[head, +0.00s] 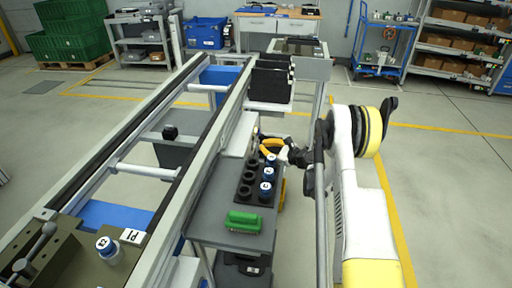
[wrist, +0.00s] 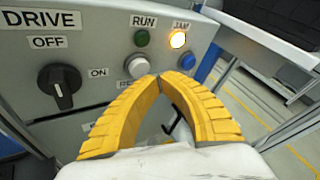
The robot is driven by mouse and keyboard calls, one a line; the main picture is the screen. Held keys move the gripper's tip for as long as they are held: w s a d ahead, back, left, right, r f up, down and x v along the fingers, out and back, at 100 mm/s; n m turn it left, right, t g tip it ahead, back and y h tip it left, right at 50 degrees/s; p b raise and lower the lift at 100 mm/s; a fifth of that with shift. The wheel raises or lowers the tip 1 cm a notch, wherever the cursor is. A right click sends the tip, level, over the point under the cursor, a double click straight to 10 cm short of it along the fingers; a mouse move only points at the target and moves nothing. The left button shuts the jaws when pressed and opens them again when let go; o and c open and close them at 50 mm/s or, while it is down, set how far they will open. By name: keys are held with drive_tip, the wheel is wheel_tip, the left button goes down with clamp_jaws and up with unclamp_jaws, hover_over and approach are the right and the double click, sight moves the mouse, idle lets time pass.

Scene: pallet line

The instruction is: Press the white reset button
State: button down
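The white reset button (wrist: 137,66) sits on a grey control panel (wrist: 100,35) in the wrist view, in a metal ring. The label under it begins "RE" and is partly hidden by my gripper. My gripper (wrist: 158,80) has thick yellow ribbed fingers with the tips together and nothing visible between them. The tips appear just right of and below the white button; I cannot tell whether they touch it. In the head view my gripper (head: 268,146) is beside the conveyor, near the panel, and the button is not visible.
The panel also has a black DRIVE knob (wrist: 60,86), a dark green RUN button (wrist: 141,38), a lit JAM lamp (wrist: 178,39) and a blue button (wrist: 187,61). Below my gripper in the head view, a grey shelf holds capped cylinders (head: 266,188) and a green-handled item (head: 243,220).

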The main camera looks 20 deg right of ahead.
idle(0.4)
drive_tip(key=shift+w+a, duration=0.25)
drive_tip(key=shift+a, duration=0.1)
drive_tip(key=shift+w+a, duration=0.3)
drive_tip(key=shift+a, duration=0.1)
idle(1.0)
drive_tip(key=shift+s+d, duration=0.55)
drive_tip(key=shift+d, duration=0.2)
drive_tip(key=s+d, duration=0.1)
drive_tip(key=d, duration=0.1)
drive_tip(key=s+d, duration=0.1)
drive_tip(key=d, duration=0.1)
drive_tip(key=shift+s, duration=0.4)
idle(0.4)
